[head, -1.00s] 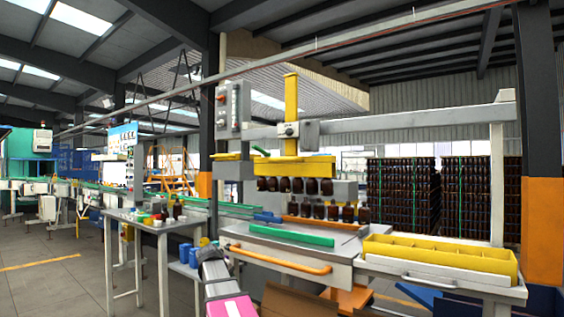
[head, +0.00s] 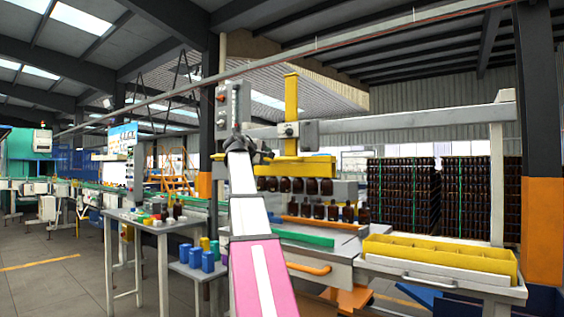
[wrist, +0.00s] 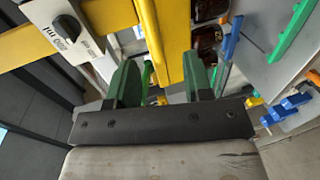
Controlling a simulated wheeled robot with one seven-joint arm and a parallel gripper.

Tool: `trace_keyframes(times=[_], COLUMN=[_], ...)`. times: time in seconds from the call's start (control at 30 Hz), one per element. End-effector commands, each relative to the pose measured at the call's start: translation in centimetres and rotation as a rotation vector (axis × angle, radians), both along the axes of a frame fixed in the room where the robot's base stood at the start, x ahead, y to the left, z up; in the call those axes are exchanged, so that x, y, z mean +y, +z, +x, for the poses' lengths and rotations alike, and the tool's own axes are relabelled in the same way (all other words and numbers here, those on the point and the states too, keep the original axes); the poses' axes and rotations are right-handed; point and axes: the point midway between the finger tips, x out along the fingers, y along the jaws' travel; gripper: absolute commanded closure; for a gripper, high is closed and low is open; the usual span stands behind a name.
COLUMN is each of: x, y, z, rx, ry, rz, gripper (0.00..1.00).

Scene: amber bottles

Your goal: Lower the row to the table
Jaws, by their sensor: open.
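A row of amber bottles (head: 298,185) hangs under the yellow crossbar (head: 312,167), with a gap below it. A second row of amber bottles (head: 345,212) stands lower, at the machine table (head: 318,231). A grey box with a black knob (head: 289,131) sits on the yellow post (head: 291,95); the black knob (wrist: 67,28) also shows at upper left in the wrist view. My gripper (wrist: 163,82) is open, its green fingers apart below the yellow post in that view, nothing seen held. In the head view it is up left of the knob box, fingertips unclear. Two bottles (wrist: 207,38) show partly there.
A yellow divided tray (head: 440,256) stands at the right. A side table (head: 150,222) with small bottles and coloured items is at the left, blue containers (head: 202,259) beside it. A grey panel with a red light (head: 229,103) hangs on the dark column near my gripper.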

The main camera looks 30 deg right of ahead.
Motion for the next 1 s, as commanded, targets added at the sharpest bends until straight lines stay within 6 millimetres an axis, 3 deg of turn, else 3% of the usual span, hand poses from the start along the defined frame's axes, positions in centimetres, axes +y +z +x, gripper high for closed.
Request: trace_keyframes(times=[0.17,0.7,1.0], x=[-0.9,-8.5,-10.1], y=[1.1,-0.7,-1.1], z=[-0.1,3.1,3.7], rx=[0.001,0.000,0.001], ry=[-0.009,-0.008,-0.007], rz=[-0.016,-0.014,-0.013], gripper=[0.54,0.54,0.54])
